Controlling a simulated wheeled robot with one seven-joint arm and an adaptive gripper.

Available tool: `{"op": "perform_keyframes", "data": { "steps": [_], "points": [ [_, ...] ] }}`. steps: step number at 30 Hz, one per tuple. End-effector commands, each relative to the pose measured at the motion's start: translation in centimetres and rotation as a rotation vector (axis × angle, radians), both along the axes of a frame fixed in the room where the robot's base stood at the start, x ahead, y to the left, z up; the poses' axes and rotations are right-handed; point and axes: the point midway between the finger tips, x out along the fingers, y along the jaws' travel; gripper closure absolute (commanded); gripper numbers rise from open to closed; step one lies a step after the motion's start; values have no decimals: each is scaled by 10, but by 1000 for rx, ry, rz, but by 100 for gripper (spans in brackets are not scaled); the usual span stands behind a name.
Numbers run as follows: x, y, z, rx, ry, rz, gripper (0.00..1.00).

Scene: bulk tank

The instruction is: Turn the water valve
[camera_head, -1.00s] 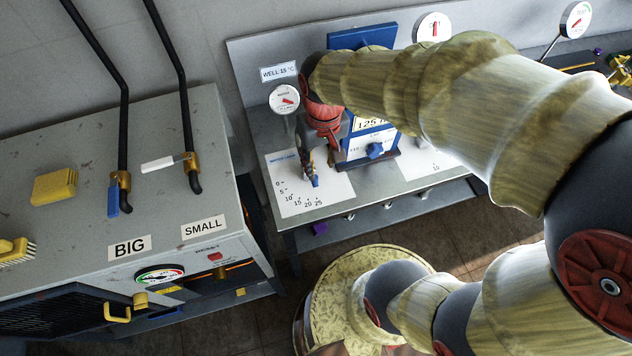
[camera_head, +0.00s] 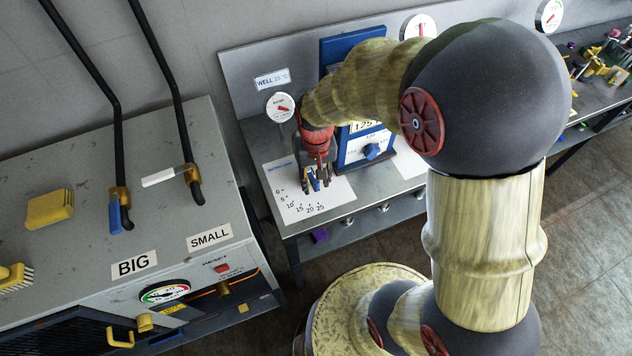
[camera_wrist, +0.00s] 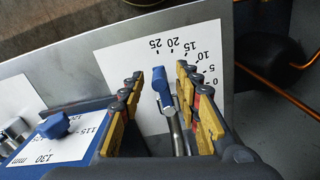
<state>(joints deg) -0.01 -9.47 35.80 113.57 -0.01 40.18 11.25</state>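The water valve is a blue-tipped lever (camera_wrist: 162,88) on a metal stem, over a white plate (camera_wrist: 118,66) with a scale from 0 to 25. In the wrist view its blue tip lies near the 20 and 25 marks, though it stands above the plate. My gripper (camera_wrist: 160,78) has its yellow-padded fingers on either side of the lever. Gaps show on both sides, so it is open and not clamped. In the head view my gripper (camera_head: 317,184) points down over the plate (camera_head: 283,206) and partly hides the lever.
A round gauge (camera_head: 280,107) stands behind the valve. A blue panel with a blue knob (camera_head: 371,151) stands close to the right of my gripper. A grey machine (camera_head: 80,190) with two black pipes is at left. Small fittings line the bench's front edge.

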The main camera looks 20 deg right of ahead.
Motion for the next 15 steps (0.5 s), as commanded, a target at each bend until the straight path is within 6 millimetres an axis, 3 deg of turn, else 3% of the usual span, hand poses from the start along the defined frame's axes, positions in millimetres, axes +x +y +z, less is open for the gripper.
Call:
{"op": "perform_keyframes", "data": {
  "steps": [10, 15],
  "points": [
    [0, 0, -4, 0, -1, 0, 67],
    [0, 0, -4, 0, -1, 0, 77]
  ]
}}
